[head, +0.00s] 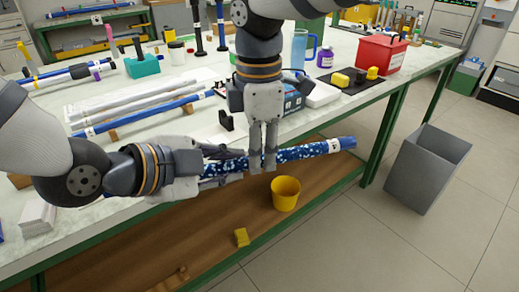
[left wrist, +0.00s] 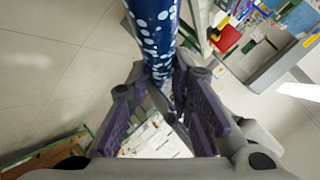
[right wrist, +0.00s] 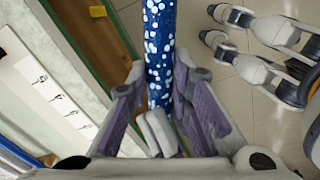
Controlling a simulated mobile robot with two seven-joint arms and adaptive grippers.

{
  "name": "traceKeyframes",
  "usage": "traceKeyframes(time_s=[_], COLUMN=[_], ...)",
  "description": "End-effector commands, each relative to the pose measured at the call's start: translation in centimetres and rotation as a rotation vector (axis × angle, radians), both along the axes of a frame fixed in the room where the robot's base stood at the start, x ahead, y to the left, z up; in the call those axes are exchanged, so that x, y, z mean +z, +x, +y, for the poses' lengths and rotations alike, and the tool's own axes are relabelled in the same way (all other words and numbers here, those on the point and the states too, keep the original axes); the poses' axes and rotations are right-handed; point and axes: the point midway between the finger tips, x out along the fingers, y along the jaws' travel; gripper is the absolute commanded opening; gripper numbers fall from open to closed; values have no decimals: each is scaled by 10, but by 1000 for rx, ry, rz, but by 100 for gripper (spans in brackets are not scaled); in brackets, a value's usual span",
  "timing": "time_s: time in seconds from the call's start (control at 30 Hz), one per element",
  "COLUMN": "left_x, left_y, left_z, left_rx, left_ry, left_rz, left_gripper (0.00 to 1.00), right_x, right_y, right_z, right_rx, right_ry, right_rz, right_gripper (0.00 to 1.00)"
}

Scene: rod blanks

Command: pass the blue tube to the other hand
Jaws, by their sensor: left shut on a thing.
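The blue tube with white spots (head: 310,150) is held level in the air in front of the table, its far end pointing right in the head view. My left gripper (head: 228,165) is shut on its left part; the tube also shows between the left fingers in the left wrist view (left wrist: 156,35). My right gripper (head: 262,165) comes down from above, just right of the left gripper. Its fingers are open, one on each side of the tube (right wrist: 158,45) in the right wrist view. The tube's left end is hidden by the left gripper.
The table (head: 160,180) holds several rods on stands, a red box (head: 383,54), a blue-handled mug (head: 299,48) and a dark mat. A yellow cup (head: 285,193) and a yellow block (head: 242,237) are on the lower brown shelf. A grey bin (head: 427,165) stands on the floor at right.

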Motion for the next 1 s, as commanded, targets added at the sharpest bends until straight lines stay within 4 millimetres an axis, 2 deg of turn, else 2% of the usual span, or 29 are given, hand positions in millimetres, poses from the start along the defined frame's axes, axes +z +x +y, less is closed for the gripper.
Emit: traceKeyframes(time_s=[0.03,0.07,0.1,0.17,0.43,0.53,0.57,0.63,0.77,0.9,0.97,1.0], left_x=[0,0,0,0,-1,-8,-12,-27,-54,-71,-74,-91], left_y=[-3,-3,-3,-3,-2,1,3,9,14,4,-4,-15], left_z=[-2,-2,-2,-2,-1,11,21,52,130,211,243,247], left_rx=[-10,-10,-11,-10,-7,26,51,127,307,478,547,583], left_ry=[0,0,1,1,2,30,49,118,286,457,527,515], left_rz=[2,2,2,3,2,7,13,26,62,107,129,188], left_gripper=[0,22,31,43,43,43,43,43,43,43,43,43], right_x=[1,1,1,1,1,1,1,1,1,1,1,1], right_y=[3,3,3,3,3,2,2,2,2,2,2,2], right_z=[0,0,0,0,0,0,0,0,0,0,0,0], right_rx=[-3,-3,-3,-3,-2,-2,-2,-2,-2,-2,-2,-2], right_ry=[3,3,4,4,3,2,2,2,2,2,2,2], right_rz=[-10,-11,-11,-11,-9,-8,-8,-8,-8,-8,-8,-8], right_gripper=[0,0,0,0,0,0,0,0,0,0,0,0])
